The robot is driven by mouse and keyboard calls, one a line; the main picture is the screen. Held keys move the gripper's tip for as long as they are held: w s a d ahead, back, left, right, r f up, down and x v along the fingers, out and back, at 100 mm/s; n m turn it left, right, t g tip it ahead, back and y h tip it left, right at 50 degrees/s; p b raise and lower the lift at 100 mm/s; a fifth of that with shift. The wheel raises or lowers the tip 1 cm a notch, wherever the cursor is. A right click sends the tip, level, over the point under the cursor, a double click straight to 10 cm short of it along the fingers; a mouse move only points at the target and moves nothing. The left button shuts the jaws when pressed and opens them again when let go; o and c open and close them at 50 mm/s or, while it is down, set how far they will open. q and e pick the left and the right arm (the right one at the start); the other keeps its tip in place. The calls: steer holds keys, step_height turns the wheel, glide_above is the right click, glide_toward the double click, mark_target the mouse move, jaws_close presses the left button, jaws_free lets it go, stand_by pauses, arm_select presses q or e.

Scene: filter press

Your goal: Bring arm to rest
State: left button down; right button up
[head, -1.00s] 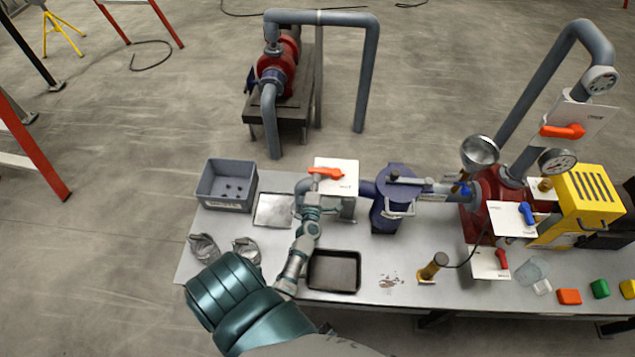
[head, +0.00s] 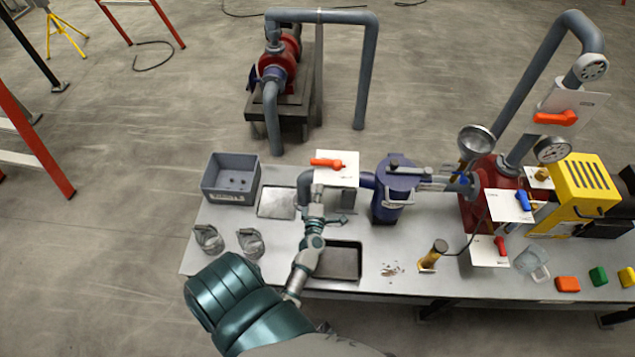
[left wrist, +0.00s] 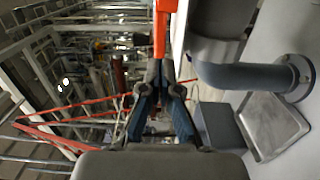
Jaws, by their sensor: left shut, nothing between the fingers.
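My left gripper (head: 318,195) is shut and empty. In the head view it is over the bench beside the grey pipe elbow (head: 304,184), just in front of the white panel (head: 345,178) with the orange handle (head: 327,163). In the left wrist view my closed fingers (left wrist: 163,75) point toward the orange handle (left wrist: 159,30), which shows beyond their tips. I cannot tell the exact gap. My left forearm crosses the front edge of the bench and partly covers the black tray (head: 342,262). My right gripper is not in view.
A blue filter housing (head: 390,200) stands to the right. Open floor (head: 120,230) lies left of the bench.

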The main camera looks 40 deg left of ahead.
arm_select(q)
steer(key=s+d+r+m+h, duration=0.1)
steer(key=s+d+m+h, duration=0.2)
steer(key=d+m+h, duration=1.25)
steer(key=s+d+f+m+g+y, duration=0.2)
steer(key=s+d+m+g, duration=0.3)
steer(key=s, duration=0.4)
steer(key=s+d+f+m+g+y, duration=0.25)
steer(key=s+m+g, duration=0.4)
steer(key=s, duration=0.35)
step_height(320, 180, down, 24)
steer(key=s, duration=0.1)
steer(key=s+a+f+m+g, duration=0.1)
steer(key=s+a+f, duration=0.2)
steer(key=s+f, duration=1.4)
steer(key=shift+s+f+g, duration=0.3)
steer(key=shift+s+g, duration=0.05)
steer(key=shift+s, duration=0.45)
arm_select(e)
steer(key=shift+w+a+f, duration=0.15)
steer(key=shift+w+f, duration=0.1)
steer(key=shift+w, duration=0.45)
